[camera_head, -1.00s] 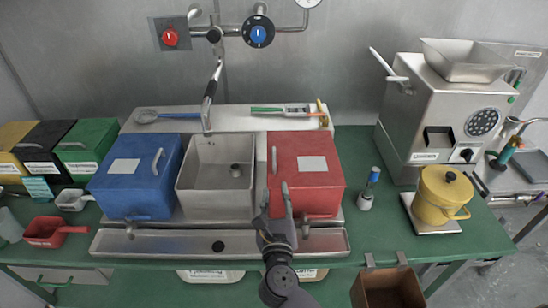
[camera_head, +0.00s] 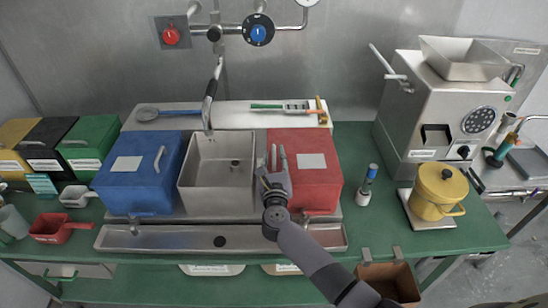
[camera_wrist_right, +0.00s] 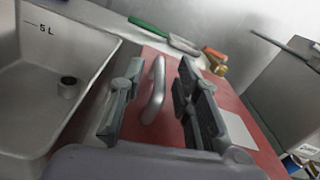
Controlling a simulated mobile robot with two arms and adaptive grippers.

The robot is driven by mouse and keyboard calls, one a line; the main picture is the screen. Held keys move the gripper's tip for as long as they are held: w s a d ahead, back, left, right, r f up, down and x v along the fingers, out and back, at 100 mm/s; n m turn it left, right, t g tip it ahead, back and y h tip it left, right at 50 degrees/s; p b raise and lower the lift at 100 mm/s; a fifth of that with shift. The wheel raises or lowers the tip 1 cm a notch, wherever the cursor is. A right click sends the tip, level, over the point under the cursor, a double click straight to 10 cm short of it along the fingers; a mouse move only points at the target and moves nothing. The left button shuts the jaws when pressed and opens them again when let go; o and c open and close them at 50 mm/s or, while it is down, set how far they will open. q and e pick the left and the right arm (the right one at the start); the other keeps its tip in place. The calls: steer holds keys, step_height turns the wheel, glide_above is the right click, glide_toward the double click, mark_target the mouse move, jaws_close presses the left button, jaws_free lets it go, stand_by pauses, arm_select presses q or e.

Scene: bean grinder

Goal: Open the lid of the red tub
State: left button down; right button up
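The red tub (camera_head: 325,195) stands on the steel tray, right of the steel sink basin. Its lid (camera_head: 318,178) lies flat and closed, with a white label. My right gripper (camera_head: 275,158) is over the lid's left edge. In the right wrist view my right gripper (camera_wrist_right: 155,105) is open, with the lid's grey handle (camera_wrist_right: 155,90) between its two fingers. I see clear gaps beside the handle, so the fingers do not appear to grip it. In the head view the gripper hides the handle. My left gripper is not in view.
The steel basin (camera_head: 217,190) and blue tub (camera_head: 135,195) stand left of the red tub. A small blue-topped bottle (camera_head: 366,188), a yellow pot (camera_head: 437,190) and a steel grinder (camera_head: 440,115) stand to the right. A shelf with tools (camera_head: 240,116) runs behind.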

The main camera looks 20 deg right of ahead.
jaws_close()
stand_by(0.8)
